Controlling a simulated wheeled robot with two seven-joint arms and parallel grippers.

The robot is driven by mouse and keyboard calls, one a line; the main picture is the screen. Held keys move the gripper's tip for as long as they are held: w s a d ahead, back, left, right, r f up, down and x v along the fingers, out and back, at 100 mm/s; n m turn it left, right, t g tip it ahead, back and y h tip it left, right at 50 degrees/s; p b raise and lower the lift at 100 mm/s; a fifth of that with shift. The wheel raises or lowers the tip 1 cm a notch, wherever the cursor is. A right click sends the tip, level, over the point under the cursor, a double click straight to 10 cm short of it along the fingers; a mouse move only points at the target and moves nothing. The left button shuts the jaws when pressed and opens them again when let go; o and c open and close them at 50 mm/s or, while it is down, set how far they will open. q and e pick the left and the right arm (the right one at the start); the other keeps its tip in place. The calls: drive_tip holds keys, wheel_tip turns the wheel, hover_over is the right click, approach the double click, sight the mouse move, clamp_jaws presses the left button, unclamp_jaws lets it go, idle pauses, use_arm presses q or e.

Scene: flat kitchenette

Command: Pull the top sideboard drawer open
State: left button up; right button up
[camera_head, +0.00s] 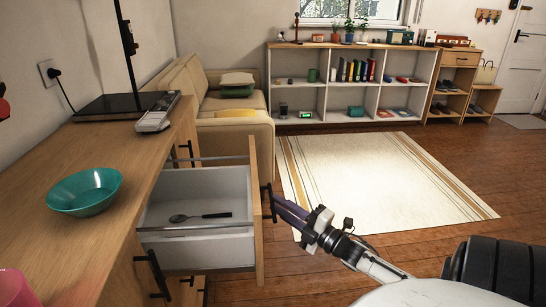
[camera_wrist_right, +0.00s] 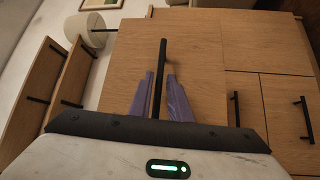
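The wooden sideboard (camera_head: 120,170) stands at the left in the head view. Its top drawer (camera_head: 200,252) is pulled well out, with a white inside and a dark-handled spoon (camera_head: 200,216) lying in it. The drawer's black bar handle (camera_head: 267,204) is on the outer face of its front. My right gripper (camera_head: 283,207) reaches in from the lower right to this handle. In the right wrist view, the purple fingers (camera_wrist_right: 161,88) stand on either side of the black handle (camera_wrist_right: 162,55), with slim gaps visible. My left gripper is not in view.
A teal bowl (camera_head: 85,192) and a remote-like device (camera_head: 157,113) sit on the sideboard top. A beige sofa (camera_head: 235,135) stands behind it. A pale rug (camera_head: 375,185) covers the floor to the right, with open floor around it. A white shelf (camera_head: 345,90) lines the back wall.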

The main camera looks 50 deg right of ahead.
drive_tip(key=s+f, duration=0.1)
drive_tip(key=s, duration=0.6)
drive_tip(key=shift+p, duration=0.35)
drive_tip(key=shift+w, duration=0.1)
